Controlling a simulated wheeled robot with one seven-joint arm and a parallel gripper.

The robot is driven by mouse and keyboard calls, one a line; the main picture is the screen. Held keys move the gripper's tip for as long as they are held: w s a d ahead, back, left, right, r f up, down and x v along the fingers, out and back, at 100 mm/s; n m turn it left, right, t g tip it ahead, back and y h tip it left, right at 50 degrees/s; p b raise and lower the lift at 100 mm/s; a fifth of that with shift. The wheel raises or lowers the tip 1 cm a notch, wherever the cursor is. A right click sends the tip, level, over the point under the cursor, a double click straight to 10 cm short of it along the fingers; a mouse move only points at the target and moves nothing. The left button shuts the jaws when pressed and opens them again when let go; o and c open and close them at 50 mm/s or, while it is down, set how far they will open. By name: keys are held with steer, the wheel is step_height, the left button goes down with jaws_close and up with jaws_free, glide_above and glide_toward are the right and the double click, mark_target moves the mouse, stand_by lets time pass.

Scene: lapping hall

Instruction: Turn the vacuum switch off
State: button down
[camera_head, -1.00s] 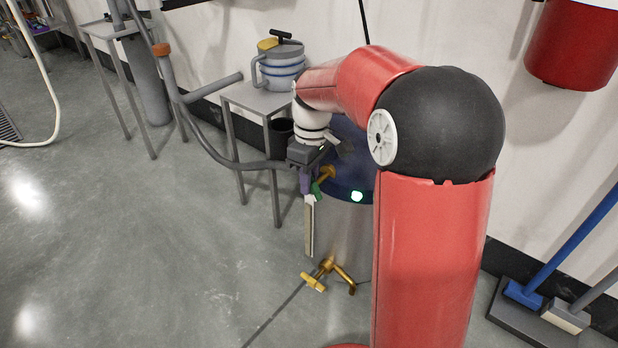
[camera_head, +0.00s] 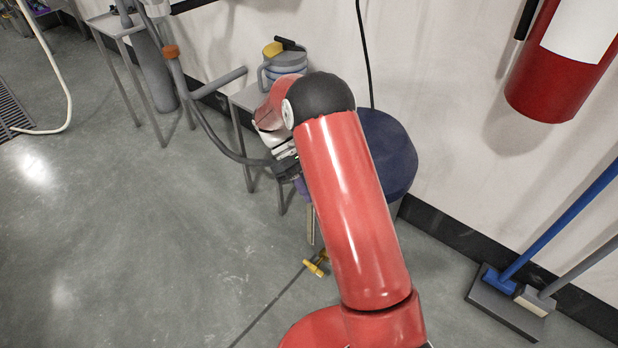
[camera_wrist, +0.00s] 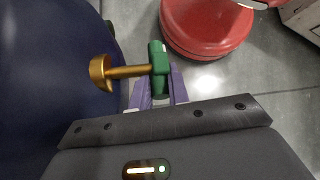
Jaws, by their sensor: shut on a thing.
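The vacuum (camera_head: 392,150) is a drum with a dark blue top, standing behind my arm in the head view. Its dark blue top also fills the left side of the wrist view (camera_wrist: 50,75). A green handle (camera_wrist: 157,57) on a brass stem with a round brass end (camera_wrist: 101,72) sticks out beside the top. My gripper (camera_wrist: 161,86) has its purple fingers shut on the green handle. In the head view the gripper is mostly hidden by my arm, so the handle and the vacuum's front do not show there.
A small table with a grey-blue jug (camera_head: 284,62) stands behind left. A grey hose (camera_head: 215,140) runs close to my gripper. A yellow tap handle (camera_head: 315,266) is low in front. A red extinguisher (camera_head: 550,85) hangs right; a blue-handled broom (camera_head: 555,230) stands below.

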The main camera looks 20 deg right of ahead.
steer(key=shift+a+f+g+h, duration=0.1)
steer(key=shift+f+g+h, duration=0.15)
steer(key=shift+g+h, duration=0.8)
steer(key=shift+g, duration=0.35)
steer(key=c, duration=1.3)
jaws_free()
steer(key=shift+c, duration=0.2)
steer(key=shift+w, duration=0.1)
